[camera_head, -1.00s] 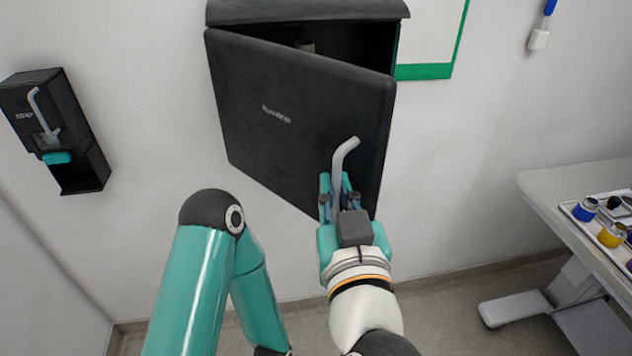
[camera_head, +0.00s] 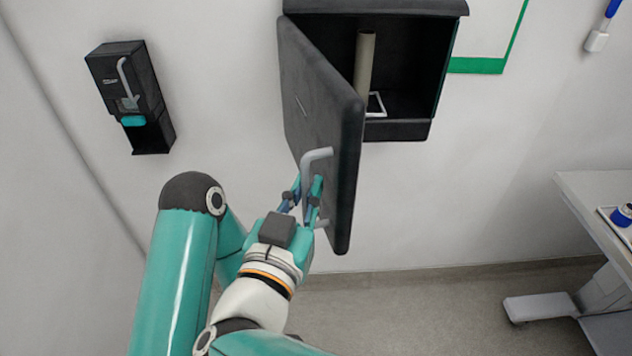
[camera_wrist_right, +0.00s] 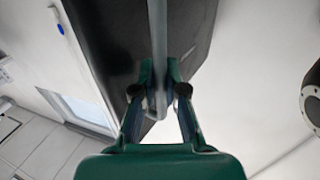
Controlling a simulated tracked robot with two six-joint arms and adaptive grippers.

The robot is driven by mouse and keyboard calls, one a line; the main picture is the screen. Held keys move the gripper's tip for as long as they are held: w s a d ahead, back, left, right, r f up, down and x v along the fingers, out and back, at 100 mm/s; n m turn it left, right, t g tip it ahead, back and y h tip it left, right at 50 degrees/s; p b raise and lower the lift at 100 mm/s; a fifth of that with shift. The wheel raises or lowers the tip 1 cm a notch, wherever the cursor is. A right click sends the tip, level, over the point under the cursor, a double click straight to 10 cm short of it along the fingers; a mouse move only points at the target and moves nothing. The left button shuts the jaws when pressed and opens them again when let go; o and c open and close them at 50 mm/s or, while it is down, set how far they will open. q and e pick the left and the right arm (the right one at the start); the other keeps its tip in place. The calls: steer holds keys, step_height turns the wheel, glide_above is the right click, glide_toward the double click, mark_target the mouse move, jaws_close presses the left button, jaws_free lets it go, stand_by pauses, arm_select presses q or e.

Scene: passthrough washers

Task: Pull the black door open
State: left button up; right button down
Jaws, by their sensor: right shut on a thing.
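The black door (camera_head: 325,130) of a black wall cabinet (camera_head: 405,129) stands wide open, hinged on its left side and swung out toward me. A grey handle (camera_head: 317,157) is fixed near its free edge. My right gripper (camera_head: 307,197) is shut on the handle, at its lower part. In the right wrist view the handle (camera_wrist_right: 157,50) runs between the fingers of the gripper (camera_wrist_right: 160,98), with the door (camera_wrist_right: 195,35) behind it. Inside the cabinet are an upright tan tube (camera_head: 364,62) and a small white frame (camera_head: 376,104). My left gripper is not in view.
A black soap dispenser (camera_head: 130,95) hangs on the wall to the left. A green-edged white board (camera_head: 476,65) is right of the cabinet. A table (camera_head: 595,190) with a tray stands at the right. The floor below the cabinet is clear.

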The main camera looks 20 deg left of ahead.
steer(key=c, duration=1.2)
jaws_free()
steer(key=shift+w, duration=0.15)
